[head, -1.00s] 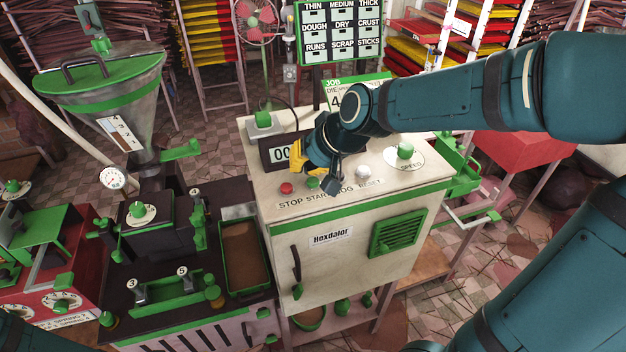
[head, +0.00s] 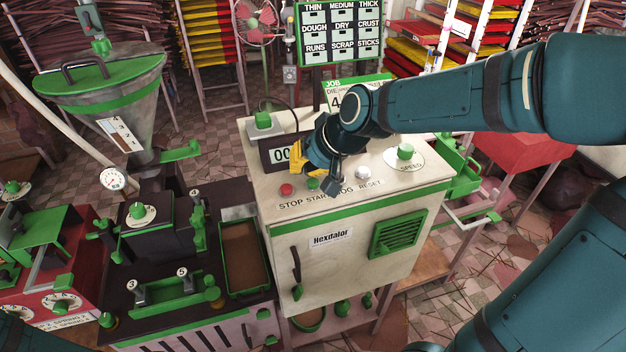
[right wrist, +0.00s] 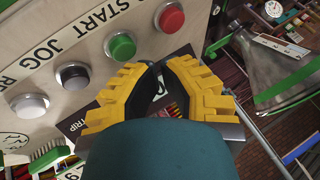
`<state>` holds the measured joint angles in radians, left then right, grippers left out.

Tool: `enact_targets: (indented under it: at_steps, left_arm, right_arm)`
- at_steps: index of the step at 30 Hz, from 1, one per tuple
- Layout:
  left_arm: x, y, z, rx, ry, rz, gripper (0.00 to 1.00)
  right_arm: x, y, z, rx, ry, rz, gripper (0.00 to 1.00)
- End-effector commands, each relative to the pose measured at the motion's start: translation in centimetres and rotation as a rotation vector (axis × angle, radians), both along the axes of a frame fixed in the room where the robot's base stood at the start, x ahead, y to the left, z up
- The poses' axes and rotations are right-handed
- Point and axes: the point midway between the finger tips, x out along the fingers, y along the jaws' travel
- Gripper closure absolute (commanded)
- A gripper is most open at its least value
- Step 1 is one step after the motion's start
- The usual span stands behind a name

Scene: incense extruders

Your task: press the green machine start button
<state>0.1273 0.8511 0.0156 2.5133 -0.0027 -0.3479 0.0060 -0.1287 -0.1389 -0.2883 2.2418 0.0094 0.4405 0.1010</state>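The green start button (head: 312,183) is on the sloped top panel of the white machine, between the red stop button (head: 286,188) and the dark jog button, which my gripper mostly hides in the head view. In the right wrist view the green button (right wrist: 121,46) is clear, left of my fingertips, with the red button (right wrist: 171,18) above right and the dark jog button (right wrist: 73,78) below left. My right gripper (right wrist: 158,68) has its yellow-padded fingers drawn together with nothing between them. In the head view my right gripper (head: 299,165) is just above the panel, apart from the green button.
A white reset button (head: 363,172) and a green speed knob (head: 405,151) are farther right on the panel. A numeric display (head: 279,154) stands behind the buttons. A metal hopper (head: 115,110) and dark extruder are at the left.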

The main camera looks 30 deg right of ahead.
Motion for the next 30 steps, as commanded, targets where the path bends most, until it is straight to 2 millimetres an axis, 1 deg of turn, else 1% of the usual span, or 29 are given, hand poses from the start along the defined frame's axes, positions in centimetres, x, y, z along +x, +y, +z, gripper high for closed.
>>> enact_targets:
  at_steps: [8, 19, 30]
  left_arm:
    - [0.0, 0.0, -0.9, 0.0, 0.0, 0.0, 0.34]
    - [0.0, 0.0, -0.8, 0.0, 0.0, 0.0, 0.34]
    - [0.0, 0.0, -1.2, 0.0, 0.0, 0.0, 0.34]
  right_arm:
    - [0.0, 0.0, -0.9, 0.001, 0.0, -0.001, 1.0]
    - [0.0, 0.0, -0.9, 0.0, 0.0, 0.0, 1.0]
    - [0.0, 0.0, -1.2, 0.0, 0.0, 0.0, 1.0]
